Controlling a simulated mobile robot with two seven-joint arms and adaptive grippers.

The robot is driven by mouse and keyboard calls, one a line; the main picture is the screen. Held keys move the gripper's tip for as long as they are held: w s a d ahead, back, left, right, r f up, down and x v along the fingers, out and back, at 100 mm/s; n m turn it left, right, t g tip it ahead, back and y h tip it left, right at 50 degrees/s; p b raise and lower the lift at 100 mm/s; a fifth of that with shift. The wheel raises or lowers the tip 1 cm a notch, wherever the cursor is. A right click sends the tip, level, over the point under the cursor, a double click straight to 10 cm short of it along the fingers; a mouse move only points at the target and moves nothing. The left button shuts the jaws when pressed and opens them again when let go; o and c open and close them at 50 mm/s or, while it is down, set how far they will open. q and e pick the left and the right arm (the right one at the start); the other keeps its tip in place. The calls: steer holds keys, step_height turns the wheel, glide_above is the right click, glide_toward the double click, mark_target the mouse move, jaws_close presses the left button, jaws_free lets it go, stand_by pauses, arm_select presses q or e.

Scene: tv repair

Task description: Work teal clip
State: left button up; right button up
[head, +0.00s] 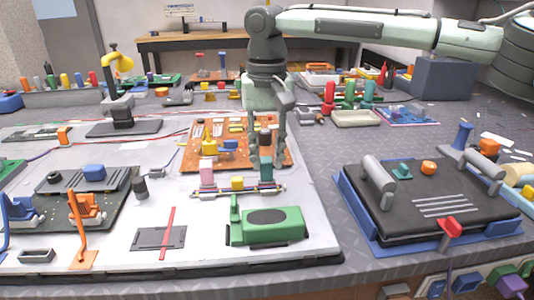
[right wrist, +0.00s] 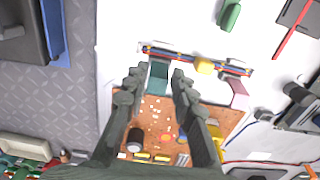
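The teal clip (head: 266,173) stands at the right end of a striped cable bundle (head: 225,192), at the front edge of the orange circuit board (head: 190,158). My right gripper (head: 267,160) comes down over it with a finger on each side. In the right wrist view the teal clip (right wrist: 158,78) lies between the fingertips of my right gripper (right wrist: 159,74). My left gripper is not in view.
A pink clip (head: 207,172) and a yellow block (head: 238,183) stand along the same cable. A green tool (head: 268,226) lies in front. A black panel (head: 430,205) with grey handles is at right.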

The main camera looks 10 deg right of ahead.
mark_target(267, 179)
jaws_close()
stand_by(1.2)
steer(key=o, duration=0.5)
jaws_free()
steer(key=shift+o, duration=0.2)
steer(key=shift+r, duration=0.15)
step_height(267, 179, up, 12)
steer(key=shift+c, duration=0.4)
